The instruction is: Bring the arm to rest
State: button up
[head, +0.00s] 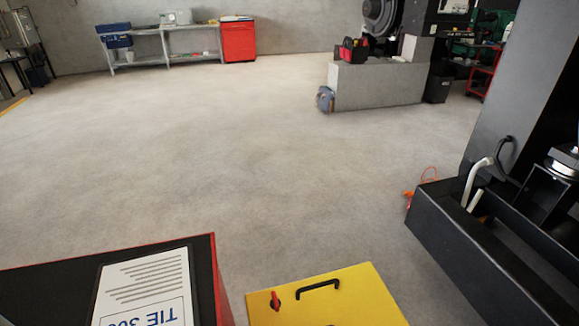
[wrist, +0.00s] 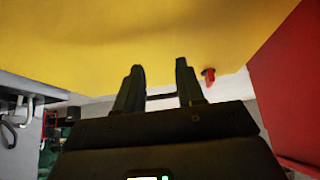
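My gripper (wrist: 160,67) shows in the wrist view with its two dark fingers spread apart and nothing held between them. A yellow panel (wrist: 120,30) fills the upper part of that view, beyond the fingers. My arm and gripper do not show in the head view. There the yellow box (head: 350,307) stands at the bottom with a black handle (head: 318,288) and a red knob (head: 275,300), and nothing touches the handle. The red knob also shows in the wrist view (wrist: 209,75), to the right of the fingers.
A red-edged black top (head: 60,290) with a printed sheet (head: 145,290) lies at bottom left. A black open tray (head: 490,265) with a pale curved handle stands at right. A concrete plinth (head: 380,87), a grey bench (head: 180,45) and a red cabinet (head: 238,42) stand farther back. The middle floor is clear.

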jog(key=shift+t, duration=0.9)
jog(key=s+d, duration=0.2)
jog(key=s, duration=0.1)
jog(key=s+d, duration=0.2)
jog(key=s, duration=0.1)
jog(key=s+d+r, duration=0.1)
jog(key=s+d, duration=0.1)
jog(key=s, duration=0.1)
jog(key=shift+s+d, duration=0.15)
jog(key=shift+d, duration=0.15)
jog(key=s+d+r+m+t, duration=0.1)
jog(key=s+d+r, duration=0.15)
jog(key=s, duration=0.35)
jog(key=s+d+r+t, duration=0.1)
jog(key=s+d+r, duration=0.1)
jog(key=s+r, duration=0.25)
jog(key=s+d+r+t, duration=0.1)
jog(key=s+r+t, duration=0.1)
jog(key=s+r, duration=0.5)
jog(key=s+d+r+m+t+h, duration=0.1)
jog(key=s+r, duration=0.6)
jog(key=r, duration=0.8)
jog(key=shift+d+r+m+t, duration=0.3)
jog(key=shift+r+t, duration=0.05)
jog(key=shift+t, duration=0.35)
jog(key=shift+s, duration=0.1)
